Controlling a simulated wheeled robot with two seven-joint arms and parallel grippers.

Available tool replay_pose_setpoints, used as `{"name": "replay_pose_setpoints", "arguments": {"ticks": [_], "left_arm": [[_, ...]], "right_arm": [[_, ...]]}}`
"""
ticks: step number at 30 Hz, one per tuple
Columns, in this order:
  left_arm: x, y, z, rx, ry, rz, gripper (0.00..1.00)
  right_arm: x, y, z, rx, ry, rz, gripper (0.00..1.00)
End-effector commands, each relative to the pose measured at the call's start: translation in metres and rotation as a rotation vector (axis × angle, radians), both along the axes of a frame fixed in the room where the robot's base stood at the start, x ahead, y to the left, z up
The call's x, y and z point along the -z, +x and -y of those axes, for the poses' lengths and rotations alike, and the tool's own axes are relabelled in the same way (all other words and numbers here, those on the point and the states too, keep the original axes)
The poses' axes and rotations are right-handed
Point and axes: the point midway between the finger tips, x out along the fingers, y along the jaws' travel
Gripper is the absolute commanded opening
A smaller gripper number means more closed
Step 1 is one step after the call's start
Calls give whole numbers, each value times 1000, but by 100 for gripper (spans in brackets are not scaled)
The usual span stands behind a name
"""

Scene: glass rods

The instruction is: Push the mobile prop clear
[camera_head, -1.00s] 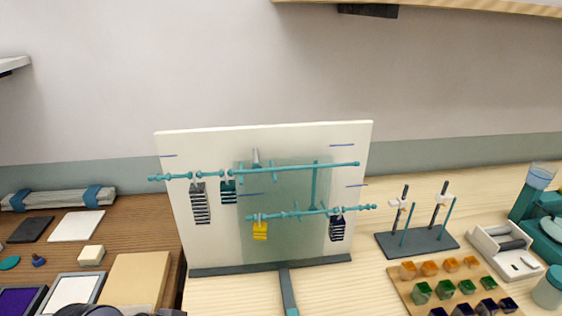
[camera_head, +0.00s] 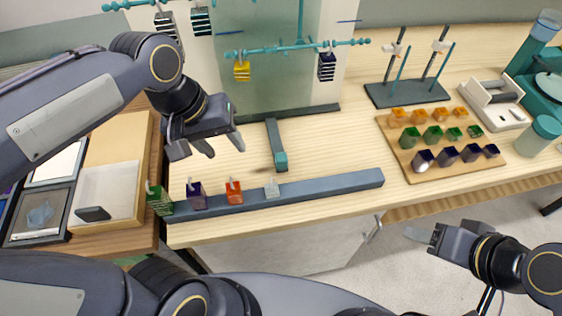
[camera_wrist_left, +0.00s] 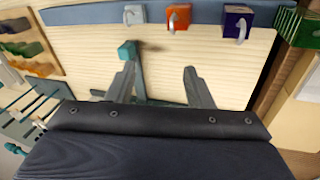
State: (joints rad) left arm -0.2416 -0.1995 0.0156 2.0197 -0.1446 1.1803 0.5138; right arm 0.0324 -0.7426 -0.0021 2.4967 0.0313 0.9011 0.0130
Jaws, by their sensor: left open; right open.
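A grey bar with a teal end block (camera_head: 280,160) reaches forward from the foot of the upright panel; I take it as the prop. It also shows in the left wrist view (camera_wrist_left: 127,52). Teal rods (camera_head: 295,47) on the panel carry small hanging blocks, among them a yellow one (camera_head: 242,71) and a dark one (camera_head: 327,67). My left gripper (camera_head: 208,148) is open and empty, left of the bar and apart from it. Its spread fingers (camera_wrist_left: 158,78) show in the wrist view, with the teal block beyond the left finger. My right gripper (camera_head: 422,236) is open and empty, beyond the table's front edge.
A blue-grey rail (camera_head: 330,190) along the front edge carries several hooked cubes, including an orange one (camera_head: 234,191) and a purple one (camera_head: 196,194). A wooden board (camera_head: 450,170) with several colored blocks lies right. Bare tabletop lies between bar and board.

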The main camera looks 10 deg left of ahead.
Motion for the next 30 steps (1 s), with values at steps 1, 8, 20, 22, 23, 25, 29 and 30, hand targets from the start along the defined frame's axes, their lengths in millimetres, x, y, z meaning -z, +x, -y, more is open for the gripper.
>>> {"name": "replay_pose_setpoints", "arguments": {"ticks": [1,8,20,22,23,25,29,30], "left_arm": [[17,17,14,0,30,-44,47],[41,68,68,-92,169,-165,47],[69,85,94,-151,240,-197,47],[81,85,93,-151,240,-198,47],[86,85,93,-150,240,-199,47],[98,85,94,-150,240,-199,47],[115,85,93,-150,239,-197,47],[119,85,93,-150,238,-197,47]], "right_arm": [[20,0,0,0,0,0,52],[52,0,0,0,0,0,52],[64,0,0,0,0,1,52],[66,0,0,0,0,1,52],[67,0,0,0,0,1,52],[69,0,0,0,0,1,52],[72,0,0,0,0,1,52],[72,0,0,0,0,1,52]]}}
